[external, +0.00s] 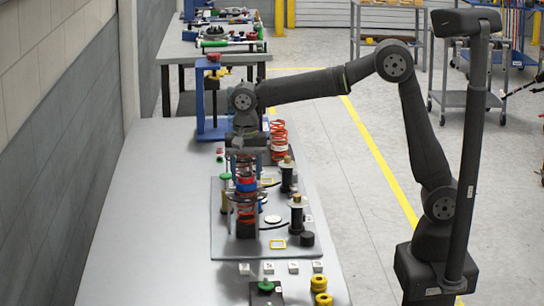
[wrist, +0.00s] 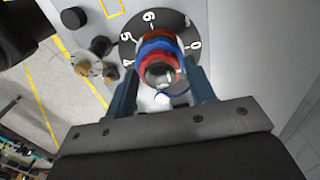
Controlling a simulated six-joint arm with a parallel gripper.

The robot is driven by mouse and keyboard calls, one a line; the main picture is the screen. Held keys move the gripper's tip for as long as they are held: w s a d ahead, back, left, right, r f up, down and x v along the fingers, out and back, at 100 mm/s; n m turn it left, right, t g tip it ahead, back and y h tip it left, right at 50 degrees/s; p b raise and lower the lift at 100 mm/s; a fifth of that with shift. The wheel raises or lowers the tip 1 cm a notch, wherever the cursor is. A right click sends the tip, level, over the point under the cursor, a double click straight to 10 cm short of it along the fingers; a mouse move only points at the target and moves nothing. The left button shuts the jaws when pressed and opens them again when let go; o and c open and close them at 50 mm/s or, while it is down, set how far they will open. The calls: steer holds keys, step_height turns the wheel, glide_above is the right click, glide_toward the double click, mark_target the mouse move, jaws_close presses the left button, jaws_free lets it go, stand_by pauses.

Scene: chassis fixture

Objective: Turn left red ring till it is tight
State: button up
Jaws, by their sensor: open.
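A red ring (wrist: 160,62) sits around a grey metal post, with a blue ring (wrist: 158,46) directly beyond it, over a black numbered dial (wrist: 128,45). In the external view the red ring (external: 246,178) and blue ring (external: 247,187) top a red coil-spring assembly on the grey plate (external: 225,242). My gripper (wrist: 161,70) is open, pointing down, with one blue-grey finger on each side of the red ring. I cannot tell whether the fingers touch it.
Black posts with metal collars (external: 297,214) stand right of the assembly. A green-topped post (external: 246,182) is close on its left. Another red spring (external: 278,142) stands behind. A blue frame (external: 210,105) is at the back. The table's left side is clear.

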stand_by(0.3)
steer(key=n, duration=1.6)
steer(key=shift+n, duration=2.3)
steer(key=shift+c, duration=0.4)
